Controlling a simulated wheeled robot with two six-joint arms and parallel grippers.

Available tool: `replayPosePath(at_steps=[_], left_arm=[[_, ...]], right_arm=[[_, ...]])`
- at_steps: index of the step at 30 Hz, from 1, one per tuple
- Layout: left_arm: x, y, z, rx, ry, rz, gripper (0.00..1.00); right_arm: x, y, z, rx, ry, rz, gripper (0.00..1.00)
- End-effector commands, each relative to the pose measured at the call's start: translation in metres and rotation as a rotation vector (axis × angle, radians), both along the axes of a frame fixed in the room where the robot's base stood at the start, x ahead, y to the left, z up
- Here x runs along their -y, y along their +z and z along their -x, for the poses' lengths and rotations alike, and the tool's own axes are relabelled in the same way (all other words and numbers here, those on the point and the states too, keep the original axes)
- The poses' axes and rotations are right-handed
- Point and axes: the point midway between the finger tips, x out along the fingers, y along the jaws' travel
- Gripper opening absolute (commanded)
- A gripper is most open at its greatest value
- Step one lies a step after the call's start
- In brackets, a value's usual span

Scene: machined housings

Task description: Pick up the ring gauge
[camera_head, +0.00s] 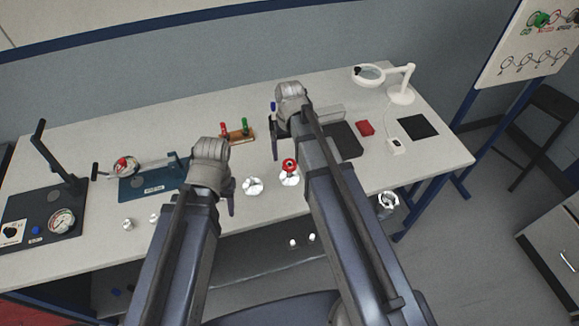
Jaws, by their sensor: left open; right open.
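I cannot tell for sure which thing is the ring gauge. A small red round piece (289,164) sits on a shiny metal housing (289,180) near the bench's middle. Another red and pale round piece (125,166) is at the blue fixture (140,187) on the left. My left gripper (208,203) is above the bench, between the blue fixture and a second shiny housing (253,186); its arm partly hides it. My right gripper (278,142) is further back, near the wooden rack, mostly hidden by its own arm. Both are open, with nothing seen between their fingers.
A wooden rack (238,137) holds red- and green-topped pieces. The bench's front right is mostly clear.

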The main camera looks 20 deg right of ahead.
Motion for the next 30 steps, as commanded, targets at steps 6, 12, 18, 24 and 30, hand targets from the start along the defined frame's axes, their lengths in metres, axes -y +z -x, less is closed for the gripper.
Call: replayPosePath(at_steps=[6,12,18,24,30], left_arm=[[0.000,-0.027,0.000,0.000,0.001,0.000,0.50],[0.000,-0.049,0.000,0.000,0.001,0.000,0.50],[0.000,-0.049,0.000,0.000,0.001,0.000,0.50],[0.000,-0.049,0.000,0.000,0.001,0.000,0.50],[0.000,-0.049,0.000,0.000,0.001,0.000,0.50]], right_arm=[[0.000,-0.027,-0.001,0.000,0.000,0.000,0.96],[0.000,-0.049,-0.001,0.000,0.000,0.000,0.96],[0.000,-0.049,-0.001,0.000,0.000,0.000,0.96],[0.000,-0.049,-0.001,0.000,0.000,0.000,0.85],[0.000,-0.049,-0.001,0.000,0.000,0.000,0.63]])
